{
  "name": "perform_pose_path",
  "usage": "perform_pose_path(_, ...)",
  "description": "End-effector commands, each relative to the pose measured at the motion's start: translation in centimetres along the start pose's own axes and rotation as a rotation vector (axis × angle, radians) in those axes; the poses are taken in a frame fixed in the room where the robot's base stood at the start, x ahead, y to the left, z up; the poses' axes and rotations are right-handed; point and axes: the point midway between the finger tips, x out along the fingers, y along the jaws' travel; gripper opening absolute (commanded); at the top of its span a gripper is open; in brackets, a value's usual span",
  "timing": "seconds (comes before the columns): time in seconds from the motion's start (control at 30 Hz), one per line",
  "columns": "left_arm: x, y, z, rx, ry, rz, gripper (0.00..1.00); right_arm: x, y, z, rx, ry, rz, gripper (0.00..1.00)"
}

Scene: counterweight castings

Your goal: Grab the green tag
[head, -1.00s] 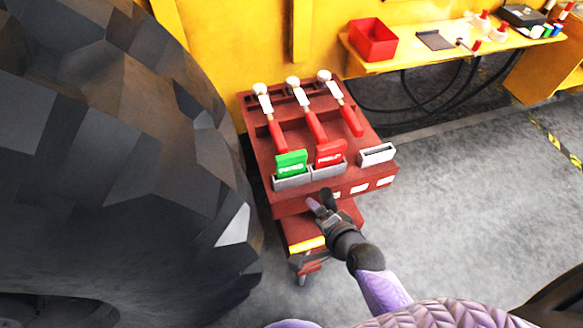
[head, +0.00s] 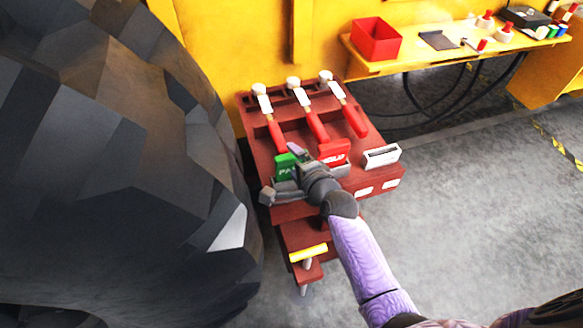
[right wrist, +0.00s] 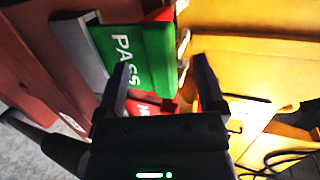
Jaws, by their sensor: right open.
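The green tag (head: 284,162) stands in a grey holder at the front left of the red cart's top. In the head view my right gripper partly covers it. In the right wrist view the green tag (right wrist: 146,52) shows the word PASS. My right gripper (head: 283,174) is open, with its fingers at the tag; in the right wrist view the tag's lower part appears between the fingers (right wrist: 162,75) and beside the left one. I cannot tell whether they touch it. My left gripper is not in view.
A red tag (head: 334,152) stands just right of the green one, close to my gripper. An empty-looking grey holder (head: 382,156) is further right. Several red-handled tools (head: 316,122) lie behind. A large dark faceted casting (head: 110,160) fills the left. Open floor (head: 470,220) lies right.

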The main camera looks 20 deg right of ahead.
Motion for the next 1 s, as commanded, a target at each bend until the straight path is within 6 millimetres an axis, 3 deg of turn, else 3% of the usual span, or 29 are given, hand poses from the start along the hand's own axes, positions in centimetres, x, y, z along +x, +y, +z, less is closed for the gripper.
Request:
perform_pose_path(0.03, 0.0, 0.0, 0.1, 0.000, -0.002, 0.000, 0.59, 0.0, 0.0, 0.0, 0.000, 0.000, 0.000, 0.78)
perform_pose_path(0.07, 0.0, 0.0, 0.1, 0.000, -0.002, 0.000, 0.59, 0.0, 0.0, 0.0, -0.001, 0.000, 0.000, 0.72)
perform_pose_path(0.4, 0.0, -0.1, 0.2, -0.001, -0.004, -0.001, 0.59, 0.0, 0.1, 0.0, -0.001, 0.000, 0.002, 0.00)
perform_pose_path(0.87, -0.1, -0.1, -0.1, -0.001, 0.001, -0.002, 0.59, -0.1, 0.1, 0.0, 0.000, -0.001, 0.009, 0.00)
perform_pose_path(1.0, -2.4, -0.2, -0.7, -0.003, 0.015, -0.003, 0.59, -1.2, -3.1, 0.2, 0.000, -0.001, 0.003, 0.00)
